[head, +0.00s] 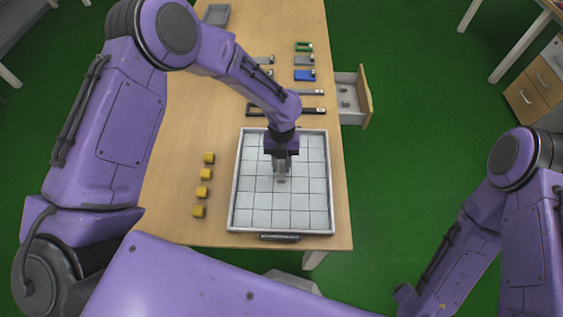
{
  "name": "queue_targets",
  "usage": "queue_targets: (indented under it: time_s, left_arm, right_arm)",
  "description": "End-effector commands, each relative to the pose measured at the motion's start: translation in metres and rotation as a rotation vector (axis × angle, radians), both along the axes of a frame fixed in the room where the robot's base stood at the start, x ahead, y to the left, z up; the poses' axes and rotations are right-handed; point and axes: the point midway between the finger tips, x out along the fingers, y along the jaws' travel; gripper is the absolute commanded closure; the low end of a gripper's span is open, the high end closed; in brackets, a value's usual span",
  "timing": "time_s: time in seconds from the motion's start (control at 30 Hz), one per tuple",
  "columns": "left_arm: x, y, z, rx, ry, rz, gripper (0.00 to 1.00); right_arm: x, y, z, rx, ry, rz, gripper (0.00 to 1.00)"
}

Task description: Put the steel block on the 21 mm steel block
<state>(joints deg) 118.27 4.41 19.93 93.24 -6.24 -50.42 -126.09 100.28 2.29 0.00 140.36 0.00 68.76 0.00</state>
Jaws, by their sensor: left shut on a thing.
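My left gripper (282,168) is over the middle of the gridded tray (233,190), pointing down. It is shut on a small grey piece, the steel block (281,178), mostly covered by the fingers. I cannot tell whether the block touches the surface or another block beneath it. The 21 mm steel block cannot be made out; it may be hidden under the gripper. My right arm is at the lower right, off the table, and its gripper does not show.
Several yellow blocks (204,174) stand in a column left of the tray. Behind it lie a dark bar (313,111), a blue item (304,75) and a green item (304,46). An open drawer (350,100) juts out at the right. The tray's other cells look clear.

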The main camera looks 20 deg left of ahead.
Motion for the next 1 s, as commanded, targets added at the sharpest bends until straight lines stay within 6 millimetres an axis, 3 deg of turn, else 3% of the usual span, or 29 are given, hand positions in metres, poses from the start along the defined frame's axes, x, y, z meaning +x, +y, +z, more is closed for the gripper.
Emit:
queue_targets:
  time_s: [0.1,0.4,0.43,0.5,0.83,1.0]
  left_arm:
    - [0.000,0.000,-0.013,0.000,-0.001,0.000,1.00]
    - [0.000,0.000,-0.017,0.000,-0.001,-0.001,1.00]
    - [0.000,0.000,-0.015,0.000,-0.001,-0.001,0.63]
    - [0.000,0.000,-0.015,0.000,-0.001,-0.001,0.47]
    - [0.002,0.000,-0.010,0.000,-0.002,0.000,0.47]
    - [0.011,0.003,0.021,-0.001,-0.006,0.001,0.47]
  right_arm:
    - [0.000,0.000,0.003,0.001,0.001,0.000,0.28]
    - [0.000,0.000,0.000,0.000,0.000,0.000,0.28]
    - [0.000,0.000,0.001,0.000,0.000,0.000,0.28]
    - [0.000,0.000,0.001,0.000,0.000,0.000,0.28]
    - [0.000,0.000,0.001,0.000,0.000,0.000,0.28]
    - [0.000,0.000,-0.008,0.000,0.000,0.000,0.28]
